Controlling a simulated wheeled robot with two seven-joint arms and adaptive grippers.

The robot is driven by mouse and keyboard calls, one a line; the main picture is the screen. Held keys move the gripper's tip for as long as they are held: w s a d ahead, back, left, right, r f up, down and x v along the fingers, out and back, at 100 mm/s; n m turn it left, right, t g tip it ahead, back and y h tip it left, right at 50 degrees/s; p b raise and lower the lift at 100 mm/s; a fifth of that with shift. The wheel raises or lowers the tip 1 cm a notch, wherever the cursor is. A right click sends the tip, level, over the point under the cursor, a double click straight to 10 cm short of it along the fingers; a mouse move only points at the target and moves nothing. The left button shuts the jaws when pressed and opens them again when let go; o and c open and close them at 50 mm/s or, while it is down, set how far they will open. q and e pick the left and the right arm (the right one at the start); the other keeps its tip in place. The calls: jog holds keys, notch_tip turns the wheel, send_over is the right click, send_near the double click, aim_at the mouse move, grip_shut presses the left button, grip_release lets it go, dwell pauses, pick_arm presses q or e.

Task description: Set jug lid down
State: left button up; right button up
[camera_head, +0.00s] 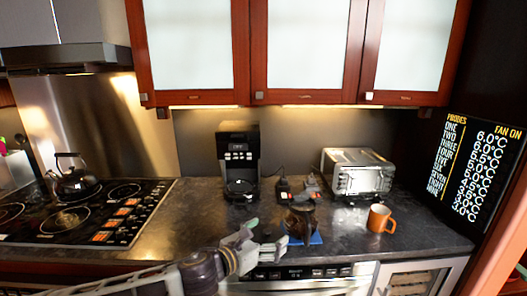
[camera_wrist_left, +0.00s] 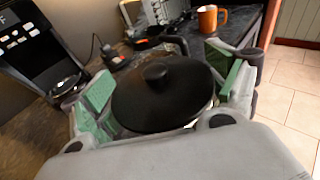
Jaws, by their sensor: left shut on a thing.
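The jug lid (camera_wrist_left: 163,92) is a round black disc with a knob on top. In the left wrist view it sits between the green pads of my left gripper (camera_wrist_left: 165,88), which is shut on it. A black handle (camera_wrist_left: 176,43) shows just beyond the lid. The lid's underside is hidden, and I cannot tell whether it touches the jug. My right gripper is not in view.
A coffee maker (camera_head: 238,160) stands at the back of the counter. A toaster oven (camera_head: 357,173) and an orange mug (camera_head: 380,218) are on the right. A hob (camera_head: 85,212) with a kettle (camera_head: 75,182) is on the left. Bare counter (camera_head: 190,215) lies between hob and coffee maker.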

pick_arm(q)
jog(key=s+a+f+n+t+y, duration=0.2)
jog(key=a+f+n+y, duration=0.4)
jog(key=a+f, duration=0.8)
jog(key=shift+a+t+y, duration=0.35)
jog(key=shift+t+y, duration=0.25)
jog(key=shift+s+a+f, duration=0.3)
jog(key=shift+a+f, duration=0.25)
jog(key=c, duration=0.6)
jog(key=shift+s+a+f+n+t+y, duration=0.1)
jog(key=shift+s+a+f+n+y, duration=0.25)
jog(key=shift+s+a+f+y, duration=0.55)
jog(key=shift+s+a+f+n+t+y, duration=0.15)
jog(key=shift+s+a+f+n, duration=0.35)
jog(key=shift+a+f, duration=0.85)
jog(key=shift+s+a+f+n+t+y, duration=0.1)
jog(key=shift+s+a+f+n+y, duration=0.15)
jog(key=shift+s+a+f+y, duration=0.6)
jog(key=shift+c, duration=0.2)
jog(key=shift+a+h, duration=0.3)
jog(key=shift+a, duration=0.1)
